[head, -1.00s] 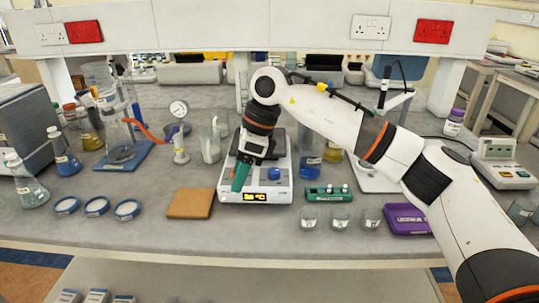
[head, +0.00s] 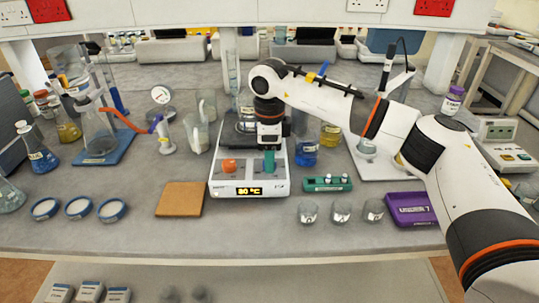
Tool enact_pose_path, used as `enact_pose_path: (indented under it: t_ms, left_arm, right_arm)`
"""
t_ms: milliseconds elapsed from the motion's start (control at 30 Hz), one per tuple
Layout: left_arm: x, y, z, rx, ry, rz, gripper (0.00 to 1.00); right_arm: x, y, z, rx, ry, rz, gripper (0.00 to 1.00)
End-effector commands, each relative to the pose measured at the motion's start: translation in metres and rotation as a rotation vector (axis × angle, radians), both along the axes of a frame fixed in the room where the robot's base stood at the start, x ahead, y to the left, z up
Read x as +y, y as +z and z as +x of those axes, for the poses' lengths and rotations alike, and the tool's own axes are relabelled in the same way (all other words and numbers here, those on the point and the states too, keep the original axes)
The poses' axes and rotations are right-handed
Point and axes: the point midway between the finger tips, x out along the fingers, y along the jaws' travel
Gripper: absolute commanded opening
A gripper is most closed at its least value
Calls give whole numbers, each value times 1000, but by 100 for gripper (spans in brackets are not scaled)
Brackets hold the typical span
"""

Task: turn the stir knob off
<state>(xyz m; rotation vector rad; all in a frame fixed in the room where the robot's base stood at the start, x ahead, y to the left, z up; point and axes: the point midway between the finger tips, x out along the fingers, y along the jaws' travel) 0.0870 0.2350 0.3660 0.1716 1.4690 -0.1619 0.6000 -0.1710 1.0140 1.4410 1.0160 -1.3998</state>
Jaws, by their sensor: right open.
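The white hotplate stirrer (head: 222,189) stands on the bench in the middle of the head view. Its lit front display (head: 249,191) reads what looks like 80 °C. An orange knob (head: 229,166) sits on the left of its top panel. The gripper is open. My left gripper is out of view.
A brown square pad (head: 180,199) lies left of the stirrer. A green rack (head: 327,183), small glass beakers (head: 341,211) and a purple tray (head: 409,209) are to its right. Blue and yellow liquid vessels (head: 306,153) stand close behind on the right.

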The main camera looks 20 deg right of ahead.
Motion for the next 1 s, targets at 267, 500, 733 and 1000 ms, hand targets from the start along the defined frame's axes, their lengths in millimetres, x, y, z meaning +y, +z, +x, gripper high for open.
enact_pose_path:
  t_ms: [267,500,733,1000]
  left_arm:
    - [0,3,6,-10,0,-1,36]
    - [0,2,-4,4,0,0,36]
    - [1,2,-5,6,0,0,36]
    - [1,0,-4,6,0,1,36]
  right_arm:
    - [0,-13,0,0,0,1,52]
    - [0,-13,0,0,0,1,42]
    - [0,-13,0,0,0,1,7]
    - [0,-13,1,-1,32,0,7]
